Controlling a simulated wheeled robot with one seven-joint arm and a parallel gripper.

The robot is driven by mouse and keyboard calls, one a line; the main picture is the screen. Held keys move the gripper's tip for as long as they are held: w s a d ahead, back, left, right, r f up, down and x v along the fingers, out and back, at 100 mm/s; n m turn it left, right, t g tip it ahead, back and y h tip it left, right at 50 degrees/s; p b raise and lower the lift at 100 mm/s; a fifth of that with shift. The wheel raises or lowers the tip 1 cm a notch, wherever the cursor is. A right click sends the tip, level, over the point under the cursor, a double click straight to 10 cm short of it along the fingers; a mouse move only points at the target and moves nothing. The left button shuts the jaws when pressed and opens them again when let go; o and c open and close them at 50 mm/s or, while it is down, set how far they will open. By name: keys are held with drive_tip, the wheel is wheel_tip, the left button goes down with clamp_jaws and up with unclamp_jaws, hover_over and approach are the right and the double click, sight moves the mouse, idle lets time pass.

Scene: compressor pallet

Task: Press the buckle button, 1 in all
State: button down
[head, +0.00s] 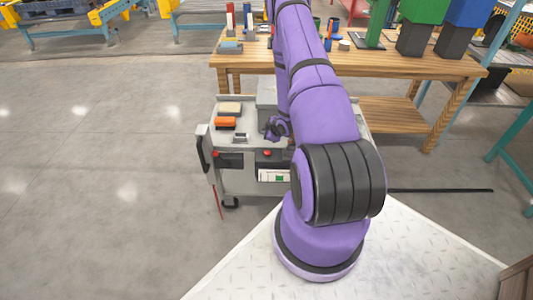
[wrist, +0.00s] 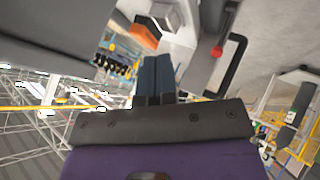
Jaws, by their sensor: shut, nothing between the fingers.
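A grey cart (head: 235,184) stands beside my base in the head view. Its front edge has two dark blocks, with a left red button (head: 215,153) and a right red button (head: 267,153). A small grey and black fitting (head: 239,138) lies on the top. I cannot tell for sure which of these is the buckle. My gripper (head: 275,128) is over the cart top, behind the right red button and partly hidden by my arm. In the wrist view my gripper (wrist: 157,62) is shut and empty, and a red button (wrist: 217,52) shows to its right, apart from the fingertips.
An orange block (head: 226,123) and a beige block (head: 230,108) lie on the cart's back left. A grey box (head: 267,92) stands behind my gripper. A black handle (head: 203,150) is on the cart's left side. A wooden table (head: 350,66) stands behind. The floor at left is clear.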

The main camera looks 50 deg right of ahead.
sight(267, 153)
drive_tip(key=shift+f, duration=4.35)
drive_tip(key=shift+f, duration=0.15)
drive_tip(key=shift+f, duration=0.25)
drive_tip(key=shift+f, duration=0.5)
drive_tip(key=shift+r, duration=0.9)
drive_tip(key=shift+r, duration=0.1)
drive_tip(key=shift+r, duration=2.45)
